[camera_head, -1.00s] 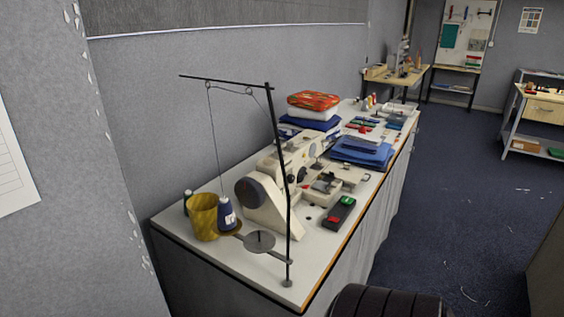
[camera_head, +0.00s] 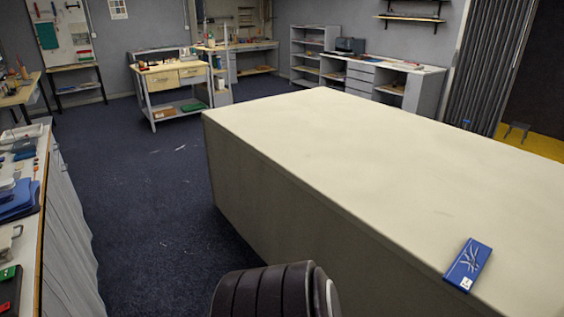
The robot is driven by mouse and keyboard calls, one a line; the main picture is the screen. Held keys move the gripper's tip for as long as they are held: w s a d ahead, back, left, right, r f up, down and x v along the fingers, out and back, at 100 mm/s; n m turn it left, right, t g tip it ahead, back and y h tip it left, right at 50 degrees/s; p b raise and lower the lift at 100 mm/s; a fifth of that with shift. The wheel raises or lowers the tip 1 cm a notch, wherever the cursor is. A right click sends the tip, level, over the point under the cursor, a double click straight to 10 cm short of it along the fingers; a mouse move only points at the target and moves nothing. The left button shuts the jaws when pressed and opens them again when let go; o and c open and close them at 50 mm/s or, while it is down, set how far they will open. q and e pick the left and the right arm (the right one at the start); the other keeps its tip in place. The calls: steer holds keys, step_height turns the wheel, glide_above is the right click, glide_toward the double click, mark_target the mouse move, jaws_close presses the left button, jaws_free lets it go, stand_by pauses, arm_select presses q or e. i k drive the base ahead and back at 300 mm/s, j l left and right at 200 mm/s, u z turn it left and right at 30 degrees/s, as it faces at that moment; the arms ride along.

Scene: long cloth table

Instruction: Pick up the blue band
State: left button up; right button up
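A flat blue item with a pale line pattern and a small white label, likely the blue band (camera_head: 468,265), lies near the front edge of the long cream cloth-covered table (camera_head: 390,160), at the lower right of the head view. Nothing touches it or covers it. Neither of my grippers is in view. A dark ribbed part at the bottom centre looks like part of my own body.
A sewing table (camera_head: 42,165) with blue folded cloth (camera_head: 18,200) stands at the left edge. Blue carpet floor (camera_head: 150,200) lies clear between it and the long table. A wooden workbench (camera_head: 172,80) and grey shelves (camera_head: 312,55) stand at the back.

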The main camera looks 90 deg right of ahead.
mark_target(463, 274)
steer(key=z, duration=4.15)
steer(key=i+l, duration=0.05)
steer(key=l, duration=0.05)
